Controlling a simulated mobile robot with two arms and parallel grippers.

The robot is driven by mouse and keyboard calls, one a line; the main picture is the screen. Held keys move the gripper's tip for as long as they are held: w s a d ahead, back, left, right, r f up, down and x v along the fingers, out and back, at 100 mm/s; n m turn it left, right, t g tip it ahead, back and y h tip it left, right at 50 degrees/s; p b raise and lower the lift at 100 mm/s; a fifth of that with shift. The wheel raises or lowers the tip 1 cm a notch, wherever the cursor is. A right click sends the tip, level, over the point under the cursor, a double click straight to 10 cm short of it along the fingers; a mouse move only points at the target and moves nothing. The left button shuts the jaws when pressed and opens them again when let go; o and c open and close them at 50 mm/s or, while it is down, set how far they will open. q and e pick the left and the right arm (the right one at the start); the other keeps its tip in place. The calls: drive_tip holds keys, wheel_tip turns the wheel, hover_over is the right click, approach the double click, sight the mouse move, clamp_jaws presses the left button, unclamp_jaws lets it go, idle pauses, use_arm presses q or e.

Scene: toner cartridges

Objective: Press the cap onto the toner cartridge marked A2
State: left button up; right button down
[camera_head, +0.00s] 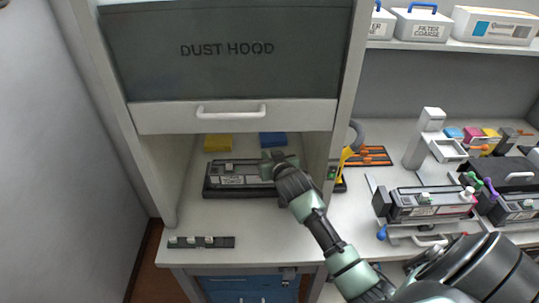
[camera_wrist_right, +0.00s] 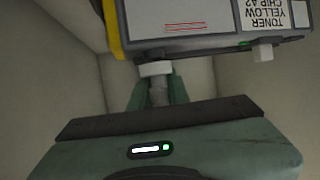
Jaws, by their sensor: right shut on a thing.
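The toner cartridge marked A2 (camera_wrist_right: 215,20) shows upside down in the right wrist view, with a white label reading toner, chip A2, yellow. In the head view, a dark cartridge (camera_head: 225,181) lies on the floor of the dust hood. My right gripper (camera_head: 276,162) reaches to its right end and partly covers it. In the wrist view my right gripper (camera_wrist_right: 158,92) is shut on a white cap (camera_wrist_right: 156,68). The cap is right at the cartridge's edge; I cannot tell whether it is seated. My left gripper is not in view.
The dust hood's sash (camera_head: 230,115) is raised above my right arm. A dark rack (camera_head: 201,242) with several small white pieces lies at the front left. Yellow (camera_head: 218,143) and blue (camera_head: 272,139) blocks stand behind the cartridge. More cartridges (camera_head: 430,203) stand on the right bench.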

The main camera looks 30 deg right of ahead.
drive_tip(key=shift+f, duration=0.35)
idle(0.4)
drive_tip(key=shift+f, duration=0.1)
idle(0.4)
drive_tip(key=shift+s+a+f, duration=0.1)
drive_tip(key=shift+s+f, duration=0.05)
drive_tip(key=shift+f, duration=0.2)
idle(0.6)
drive_tip(key=c, duration=1.3)
unclamp_jaws()
drive_tip(key=shift+f, duration=0.1)
drive_tip(key=shift+s, duration=0.15)
drive_tip(key=v, duration=0.3)
drive_tip(key=b+v, duration=0.1)
drive_tip(key=v, duration=0.3)
drive_tip(key=shift+a+r, duration=0.2)
drive_tip(key=shift+r, duration=0.3)
